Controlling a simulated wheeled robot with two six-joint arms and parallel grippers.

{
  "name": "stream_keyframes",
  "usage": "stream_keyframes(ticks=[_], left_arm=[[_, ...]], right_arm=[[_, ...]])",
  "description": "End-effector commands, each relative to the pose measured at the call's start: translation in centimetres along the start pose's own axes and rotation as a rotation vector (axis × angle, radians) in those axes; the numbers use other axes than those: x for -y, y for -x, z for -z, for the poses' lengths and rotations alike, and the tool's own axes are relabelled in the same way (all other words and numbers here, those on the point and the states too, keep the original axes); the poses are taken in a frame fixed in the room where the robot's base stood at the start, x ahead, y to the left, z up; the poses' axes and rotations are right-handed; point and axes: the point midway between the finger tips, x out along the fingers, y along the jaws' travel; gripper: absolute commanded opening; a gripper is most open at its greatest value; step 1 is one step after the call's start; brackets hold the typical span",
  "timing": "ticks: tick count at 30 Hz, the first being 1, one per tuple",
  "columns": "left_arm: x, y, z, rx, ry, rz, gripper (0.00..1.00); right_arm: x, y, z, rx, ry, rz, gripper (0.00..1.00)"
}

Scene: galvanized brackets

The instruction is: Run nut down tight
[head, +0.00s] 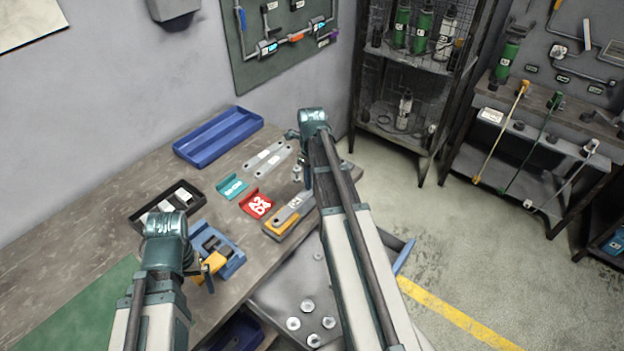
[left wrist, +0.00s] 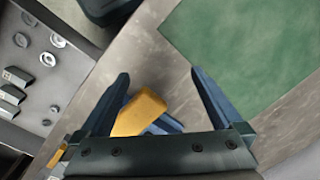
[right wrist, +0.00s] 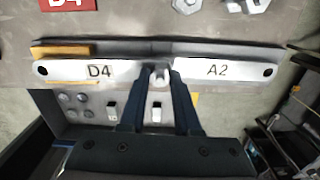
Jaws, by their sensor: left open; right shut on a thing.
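Two pale metal brackets meet end to end on a dark fixture with a yellow block (head: 280,224) at the bench's front edge. In the right wrist view, one is marked D4 (right wrist: 70,70) and the other A2 (right wrist: 245,70). My right gripper (head: 307,182) is shut on a small grey nut (right wrist: 158,74) where the brackets meet; the fingers hide part of it, so its seating cannot be told. My left gripper (left wrist: 160,78) is open above a yellow-handled tool (left wrist: 140,114) in a blue holder (head: 232,262). The tool also shows in the head view (head: 211,264).
A red card (head: 257,204), a teal card (head: 232,187) and loose brackets (head: 268,159) lie behind the fixture. A blue tray (head: 218,136) and a black tray (head: 140,215) stand further left. A lower grey tray (head: 290,290) holds several washers. Green mat (head: 80,310) is clear.

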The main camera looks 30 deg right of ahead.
Motion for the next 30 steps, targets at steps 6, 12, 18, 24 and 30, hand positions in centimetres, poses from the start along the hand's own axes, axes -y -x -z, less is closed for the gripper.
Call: stream_keyframes(ticks=[6,12,18,24,30], left_arm=[[0.0,-0.1,0.0,0.000,0.000,0.000,1.00],[0.0,0.0,0.0,0.000,0.000,0.000,1.00],[0.0,0.0,0.0,0.000,0.000,0.000,1.00],[0.1,0.5,0.0,0.000,0.000,0.000,1.00],[0.2,2.2,-0.1,0.000,0.000,0.000,1.00]], right_arm=[[-0.5,-0.1,0.1,-0.002,0.002,-0.011,0.40],[-0.3,0.0,0.0,-0.001,0.002,-0.007,0.66],[-0.2,0.0,0.0,0.000,0.002,-0.005,0.66],[-0.2,0.5,0.0,0.000,0.002,-0.004,0.66],[-0.1,2.2,0.0,0.000,0.002,-0.004,0.66]])
